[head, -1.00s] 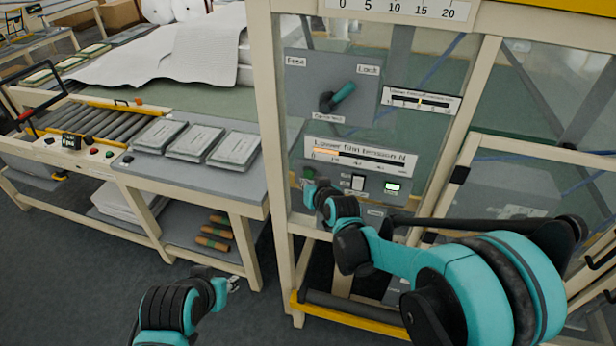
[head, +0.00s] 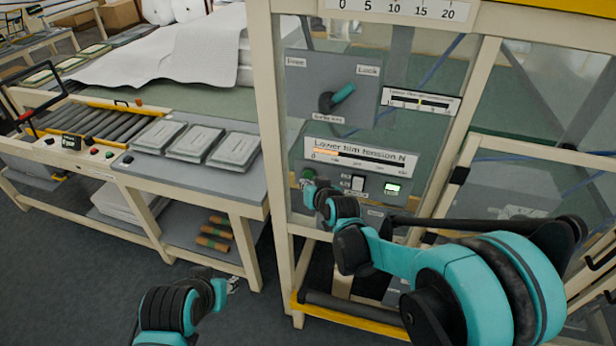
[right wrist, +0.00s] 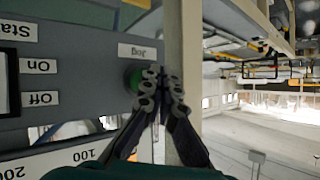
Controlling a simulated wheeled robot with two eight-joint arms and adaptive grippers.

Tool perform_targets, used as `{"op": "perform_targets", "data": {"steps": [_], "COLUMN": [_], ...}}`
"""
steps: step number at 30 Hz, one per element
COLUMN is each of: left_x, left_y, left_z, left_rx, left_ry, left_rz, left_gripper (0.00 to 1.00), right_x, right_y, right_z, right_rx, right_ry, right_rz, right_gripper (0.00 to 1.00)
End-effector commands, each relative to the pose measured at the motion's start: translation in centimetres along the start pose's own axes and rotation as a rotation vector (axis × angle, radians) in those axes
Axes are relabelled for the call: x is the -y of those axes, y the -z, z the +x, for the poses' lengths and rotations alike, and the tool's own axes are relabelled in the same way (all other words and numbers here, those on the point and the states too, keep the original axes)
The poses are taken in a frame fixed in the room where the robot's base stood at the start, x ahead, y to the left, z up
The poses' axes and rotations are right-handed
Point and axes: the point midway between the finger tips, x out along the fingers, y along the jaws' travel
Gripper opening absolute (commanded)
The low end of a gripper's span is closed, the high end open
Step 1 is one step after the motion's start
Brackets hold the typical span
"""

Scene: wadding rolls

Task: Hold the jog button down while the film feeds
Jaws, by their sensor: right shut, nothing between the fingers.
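The green jog button (head: 308,173) is at the left end of the lower control panel on the machine. In the right wrist view the button (right wrist: 132,77), under a "Jog" label (right wrist: 138,52), is partly covered by my fingertips. My right gripper (head: 304,183) is shut and empty, its tips right at the button (right wrist: 160,76). I cannot tell whether they touch or press it. My left gripper (head: 233,285) is low, in front of the side table and away from the panel; its jaws are too small to judge.
A lower film tension gauge (head: 365,155) with a short orange bar sits above the button. A lever (head: 338,97) is higher up. A cream frame post (head: 272,150) stands close left.

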Motion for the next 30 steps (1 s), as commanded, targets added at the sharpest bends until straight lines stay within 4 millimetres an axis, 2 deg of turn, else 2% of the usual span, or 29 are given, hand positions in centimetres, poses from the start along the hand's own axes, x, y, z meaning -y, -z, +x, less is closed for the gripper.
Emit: {"op": "perform_targets", "data": {"steps": [30], "left_x": [0.0], "left_y": [-0.18], "left_z": [0.25], "left_rx": [0.0], "left_ry": [0.0], "left_rz": [0.0], "left_gripper": [0.34], "right_x": [-0.44], "right_y": [0.46], "right_z": [0.59], "right_rx": [0.0], "right_ry": [0.0], "right_rz": [0.0], "right_gripper": [0.0]}}
